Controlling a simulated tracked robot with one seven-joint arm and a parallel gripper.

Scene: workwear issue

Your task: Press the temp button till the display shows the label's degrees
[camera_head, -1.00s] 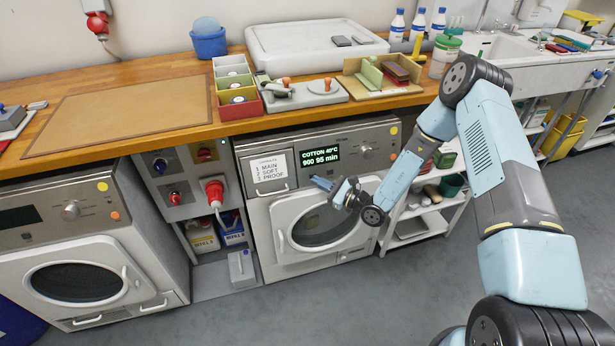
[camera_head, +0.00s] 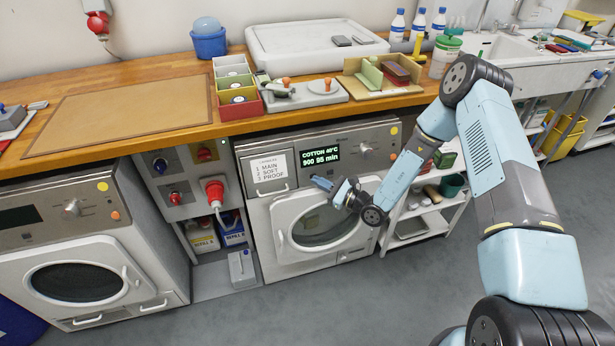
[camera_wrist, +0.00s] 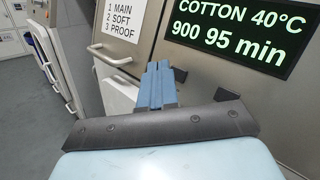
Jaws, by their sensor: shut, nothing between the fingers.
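The lit display (camera_head: 320,155) on the right-hand washing machine (camera_head: 262,240) reads "COTTON 40°C" and "900 95 min". It also shows large in the wrist view (camera_wrist: 240,32). My gripper (camera_head: 318,182) is shut and empty, just below the display in front of the machine's panel. Its blue fingers (camera_wrist: 158,80) point at the panel in the wrist view. I cannot tell whether the fingertips touch it. The temp button is not visible; my gripper may cover it. A label with degrees is not seen in these views.
A white card (camera_head: 269,173) reading MAIN, SOFT, PROOF is on the drawer left of the display. A knob (camera_head: 365,148) is to the display's right. The round door (camera_head: 322,225) is below my gripper. A wooden counter (camera_head: 130,92) runs above; a shelf trolley (camera_head: 425,205) stands right.

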